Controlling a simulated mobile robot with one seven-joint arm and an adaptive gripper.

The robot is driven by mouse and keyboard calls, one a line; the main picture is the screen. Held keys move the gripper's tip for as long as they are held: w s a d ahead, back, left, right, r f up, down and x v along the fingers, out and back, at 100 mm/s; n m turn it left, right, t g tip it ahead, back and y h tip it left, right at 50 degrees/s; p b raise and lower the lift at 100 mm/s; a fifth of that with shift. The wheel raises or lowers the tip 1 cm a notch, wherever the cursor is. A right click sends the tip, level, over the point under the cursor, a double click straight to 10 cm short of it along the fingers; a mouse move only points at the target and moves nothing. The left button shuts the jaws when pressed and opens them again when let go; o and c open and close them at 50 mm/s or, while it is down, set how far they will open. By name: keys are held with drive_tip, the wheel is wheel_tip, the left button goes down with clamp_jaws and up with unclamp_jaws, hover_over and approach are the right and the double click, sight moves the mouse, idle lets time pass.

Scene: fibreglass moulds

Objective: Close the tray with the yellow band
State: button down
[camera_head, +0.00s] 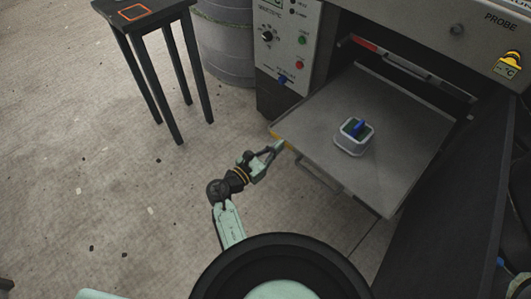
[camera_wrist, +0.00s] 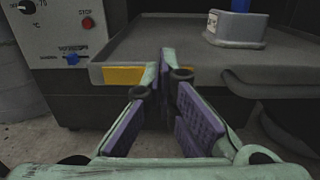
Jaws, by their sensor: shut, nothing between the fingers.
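The grey tray (camera_head: 410,130) with the yellow band is pulled out from the dark opening of the machine. Its yellow band (camera_head: 284,142) is at the front left corner and also shows in the wrist view (camera_wrist: 123,75). A bar handle (camera_head: 318,175) runs along its front edge. My gripper (camera_head: 279,147) is shut and empty, with its tips at the tray's front edge close to the band. In the wrist view the purple-padded fingers (camera_wrist: 172,72) are just right of the band; whether they touch the edge I cannot tell.
A pale container (camera_head: 353,148) with a blue item (camera_head: 358,127) stands on the tray. Another bar with a red band (camera_head: 364,44) is above it inside the machine. A control panel (camera_head: 287,45) is left of the tray. A black table (camera_head: 145,15) and grey drum (camera_head: 225,40) stand farther left.

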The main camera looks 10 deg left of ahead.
sight(352, 87)
drive_tip(key=shift+w+d, duration=0.35)
drive_tip(key=shift+w, duration=0.15)
drive_tip(key=b+x, duration=0.3)
drive_tip(key=x, duration=1.7)
drive_tip(key=shift+d+f, duration=0.1)
drive_tip(key=shift+f, duration=0.1)
drive_tip(key=b+x, duration=1.1)
drive_tip(key=x, duration=1.1)
drive_tip(key=shift+w+d, duration=0.1)
drive_tip(key=shift+w, duration=0.1)
drive_tip(key=shift+w+d+r+b, duration=0.15)
drive_tip(key=shift+w+b, duration=0.15)
drive_tip(key=shift+b, duration=0.15)
drive_tip(key=shift+r, duration=0.2)
